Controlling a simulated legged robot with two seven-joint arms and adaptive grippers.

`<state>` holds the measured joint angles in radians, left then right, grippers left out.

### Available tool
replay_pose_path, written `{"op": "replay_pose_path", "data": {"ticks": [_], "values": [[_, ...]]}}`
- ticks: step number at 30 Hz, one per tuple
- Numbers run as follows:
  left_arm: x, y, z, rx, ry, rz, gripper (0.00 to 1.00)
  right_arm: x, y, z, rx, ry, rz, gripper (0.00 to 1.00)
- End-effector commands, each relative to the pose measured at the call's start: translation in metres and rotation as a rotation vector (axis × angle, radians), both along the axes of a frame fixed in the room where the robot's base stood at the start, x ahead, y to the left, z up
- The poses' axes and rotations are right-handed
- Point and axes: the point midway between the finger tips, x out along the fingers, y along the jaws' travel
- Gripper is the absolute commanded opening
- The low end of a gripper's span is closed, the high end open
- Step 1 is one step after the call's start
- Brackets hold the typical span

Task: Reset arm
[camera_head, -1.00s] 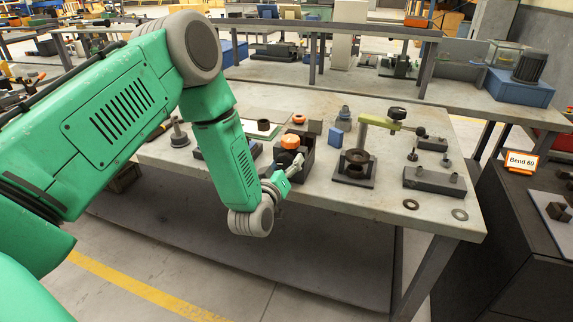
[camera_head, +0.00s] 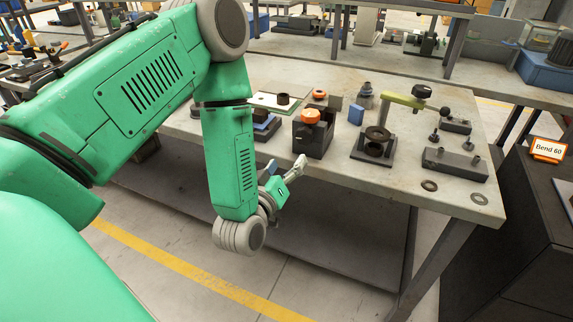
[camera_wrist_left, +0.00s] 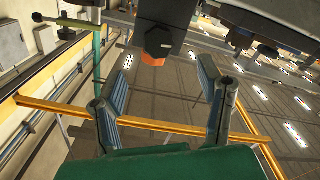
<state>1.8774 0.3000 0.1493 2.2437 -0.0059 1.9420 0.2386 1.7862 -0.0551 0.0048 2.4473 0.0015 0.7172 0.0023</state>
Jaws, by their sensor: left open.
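My left arm comes in from the left in the head view. My left gripper (camera_head: 283,177) is open and empty, in front of the workbench's near edge. In the left wrist view its two fingers (camera_wrist_left: 160,98) stand apart with nothing between them. The orange part (camera_wrist_left: 157,45) also shows in the wrist view ahead of the fingers. My right gripper is not in view.
A dark cabinet with a "Bend 60" sign (camera_head: 549,149) stands at right. The floor in front is open.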

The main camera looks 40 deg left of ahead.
Motion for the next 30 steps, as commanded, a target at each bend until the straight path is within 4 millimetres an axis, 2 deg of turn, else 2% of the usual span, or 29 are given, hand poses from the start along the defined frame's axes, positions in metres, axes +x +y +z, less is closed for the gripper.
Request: {"op": "replay_pose_path", "data": {"ticks": [17, 20, 23, 26, 27, 29, 30], "values": [[-0.002, -0.001, 0.000, 0.000, 0.001, 0.000, 0.61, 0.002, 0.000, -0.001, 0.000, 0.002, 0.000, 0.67], [-0.005, -0.006, -0.011, 0.004, 0.045, -0.020, 0.61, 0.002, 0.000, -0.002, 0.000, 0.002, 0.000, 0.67], [-0.015, -0.021, -0.046, 0.022, 0.192, -0.081, 0.61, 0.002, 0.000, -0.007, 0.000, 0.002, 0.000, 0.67], [-0.043, -0.043, -0.101, 0.056, 0.437, -0.180, 0.61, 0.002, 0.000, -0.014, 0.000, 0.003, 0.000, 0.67], [-0.060, -0.051, -0.125, 0.074, 0.551, -0.226, 0.61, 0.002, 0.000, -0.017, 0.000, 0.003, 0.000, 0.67], [-0.091, -0.061, -0.158, 0.103, 0.724, -0.296, 0.61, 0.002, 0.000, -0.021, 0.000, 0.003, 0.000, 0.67], [-0.114, -0.066, -0.177, 0.125, 0.837, -0.338, 0.61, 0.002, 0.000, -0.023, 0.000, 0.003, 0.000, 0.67]]}}
